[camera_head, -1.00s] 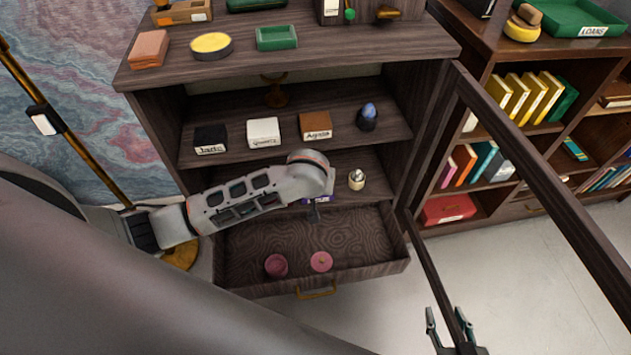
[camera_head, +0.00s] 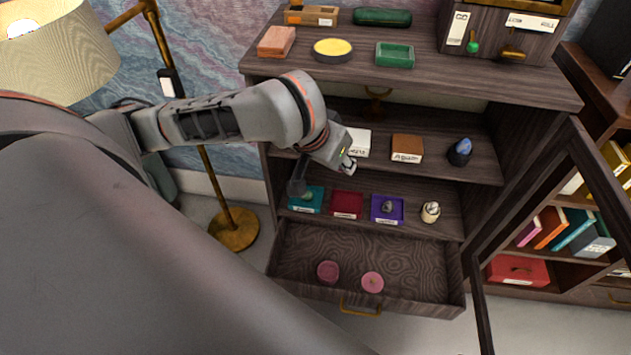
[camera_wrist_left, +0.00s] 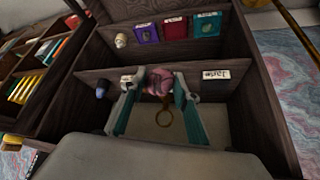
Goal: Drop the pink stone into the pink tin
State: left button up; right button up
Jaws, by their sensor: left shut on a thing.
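The pink stone (camera_wrist_left: 158,80) is held between the fingertips of my left gripper (camera_wrist_left: 158,88) in the left wrist view. In the head view the left gripper (camera_head: 300,185) is in front of the cabinet's shelves, largely covered by its own wrist, and the stone cannot be seen there. The pink tin (camera_head: 327,271) stands in the open bottom drawer, left of a round pink lid (camera_head: 372,282) with a small knob. The gripper is above the drawer, apart from the tin. My right gripper is out of view.
Teal (camera_head: 307,201), red (camera_head: 347,205) and purple (camera_head: 387,209) trays line the lower shelf beside a small pale figure (camera_head: 430,211). A blue egg-shaped stone (camera_head: 460,151) stands above. The drawer (camera_head: 420,290) is otherwise bare. An open door frame (camera_head: 540,200) stands at right.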

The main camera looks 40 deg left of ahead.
aim_at(329, 276)
jog(key=k+u, duration=0.15)
jog(key=u, duration=0.25)
jog(key=k+u, duration=0.15)
jog(key=u, duration=0.25)
jog(key=k+z, duration=0.25)
jog(key=z, duration=0.25)
jog(key=k+j, duration=0.05)
